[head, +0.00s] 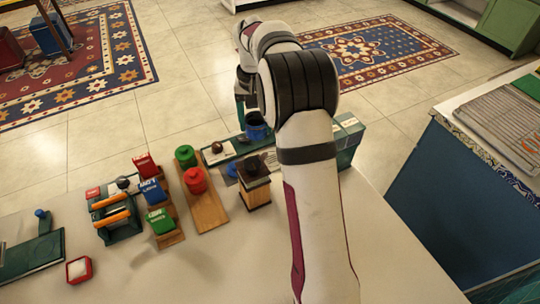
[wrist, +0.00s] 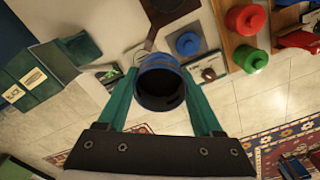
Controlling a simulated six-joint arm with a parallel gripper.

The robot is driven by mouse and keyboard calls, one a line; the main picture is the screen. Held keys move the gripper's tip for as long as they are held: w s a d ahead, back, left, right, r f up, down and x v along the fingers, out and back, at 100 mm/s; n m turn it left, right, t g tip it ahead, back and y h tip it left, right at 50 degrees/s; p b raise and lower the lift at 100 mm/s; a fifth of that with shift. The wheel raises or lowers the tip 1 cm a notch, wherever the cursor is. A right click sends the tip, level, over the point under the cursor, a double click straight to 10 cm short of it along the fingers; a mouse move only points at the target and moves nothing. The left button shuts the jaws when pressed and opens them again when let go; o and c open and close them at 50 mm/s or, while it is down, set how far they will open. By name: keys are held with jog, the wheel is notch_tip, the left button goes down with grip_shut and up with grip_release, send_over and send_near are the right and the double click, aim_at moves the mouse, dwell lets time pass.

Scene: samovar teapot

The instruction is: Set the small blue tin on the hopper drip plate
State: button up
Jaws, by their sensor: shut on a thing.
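My gripper (wrist: 162,92) is shut on a blue round tin (wrist: 160,80), its green fingers on either side. The tin's dark end or inside faces the wrist camera. In the head view this tin (head: 257,130) is at the far side of the counter, partly hidden by my arm. A second blue round thing with a knob (wrist: 188,43) stands beside a dark-topped wooden grinder; it also shows in the head view (head: 232,170). The grinder (head: 254,178) has a dark hopper-like top. I cannot tell which surface is the hopper drip plate.
Red (head: 195,181) and green (head: 185,156) lidded canisters stand on a wooden board left of the grinder. Several small boxes (head: 152,191) and a green rack (head: 115,215) are farther left. A green-and-white box (head: 348,134) stands right of my arm. The front counter is clear.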

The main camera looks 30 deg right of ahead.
jog(key=d+f+m, duration=0.1)
jog(key=d+f, duration=0.1)
jog(key=f, duration=0.3)
jog(key=w+d+f, duration=0.1)
jog(key=f, duration=0.4)
jog(key=w+d+f+m, duration=0.1)
jog(key=d+f, duration=0.1)
jog(key=f, duration=0.4)
jog(key=shift+d+m, duration=0.3)
jog(key=shift+f, duration=0.2)
jog(key=o, duration=1.1)
